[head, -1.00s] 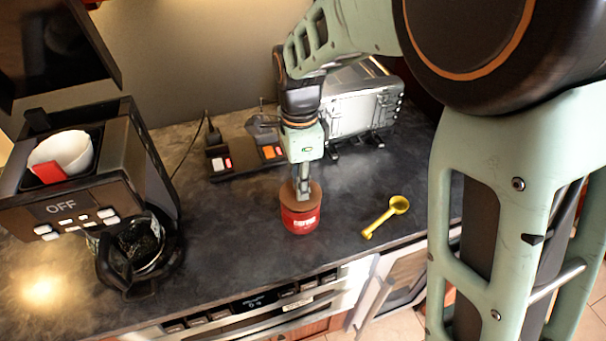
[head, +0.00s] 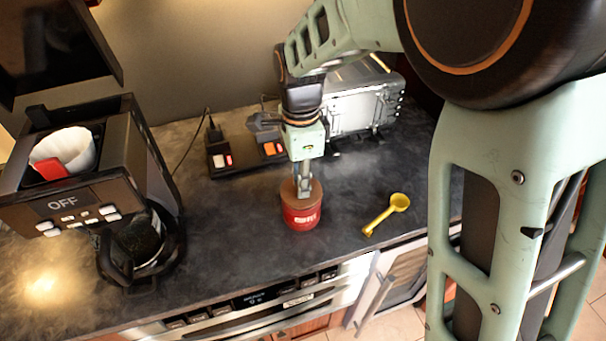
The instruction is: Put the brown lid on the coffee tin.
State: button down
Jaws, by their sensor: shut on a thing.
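The red coffee tin (head: 301,217) stands upright on the dark counter, near its front edge. The brown lid (head: 313,193) is at the top of the tin and looks level. My gripper (head: 302,192) points straight down over the tin and is shut on the lid. I cannot tell from this view whether the lid is fully seated on the rim or a hair above it. The fingers hide part of the lid.
A yellow scoop (head: 387,213) lies right of the tin. A coffee machine (head: 80,190) with a glass pot stands at the left. A power strip (head: 222,160) and a silver toaster oven (head: 362,105) are behind. Open counter lies left of the tin.

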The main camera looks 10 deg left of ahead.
jog(key=shift+f, duration=0.4)
dwell(0.9)
jog(key=c, duration=1.7)
grip_release()
jog(key=shift+c, duration=0.2)
jog(key=shift+o, duration=0.4)
jog(key=o, duration=0.4)
jog(key=shift+r, duration=0.15)
jog(key=shift+r+p, duration=2.55)
jog(key=shift+r, duration=0.85)
